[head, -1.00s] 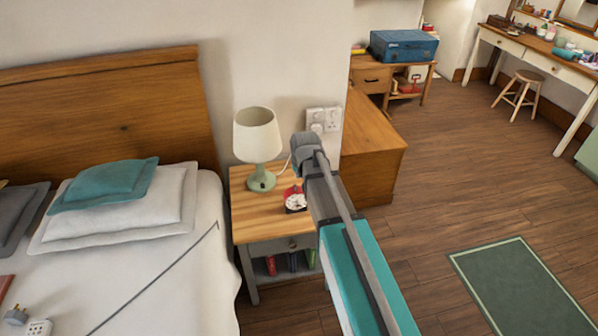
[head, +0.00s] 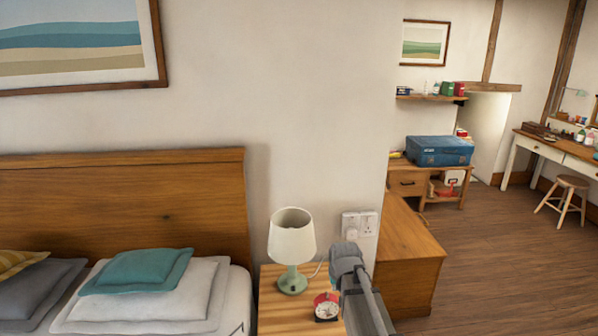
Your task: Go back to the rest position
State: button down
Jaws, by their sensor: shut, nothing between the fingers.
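A grey, rounded part of my arm (head: 350,262) rises from the bottom edge in the head view, in front of the bedside table (head: 275,318) and the wall. The fingers of my gripper do not show in this view. No held object can be seen.
The bedside table bears a lamp (head: 292,240) and a red alarm clock (head: 326,306), close to my arm. A wall socket (head: 359,224) and a wooden chest (head: 410,258) are just behind. The bed with a teal pillow (head: 137,270) is left. Open floor (head: 500,270) lies right.

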jog(key=s+d+r+g+p, duration=0.1)
jog(key=s+d+g+p, duration=0.1)
jog(key=s, duration=0.8)
jog(key=s+d+r+g+p, duration=0.1)
jog(key=s+r+g+p, duration=0.1)
jog(key=s, duration=0.7)
jog(key=shift+s+d+r+m, duration=0.3)
jog(key=shift+s+d, duration=0.05)
jog(key=shift+d, duration=0.05)
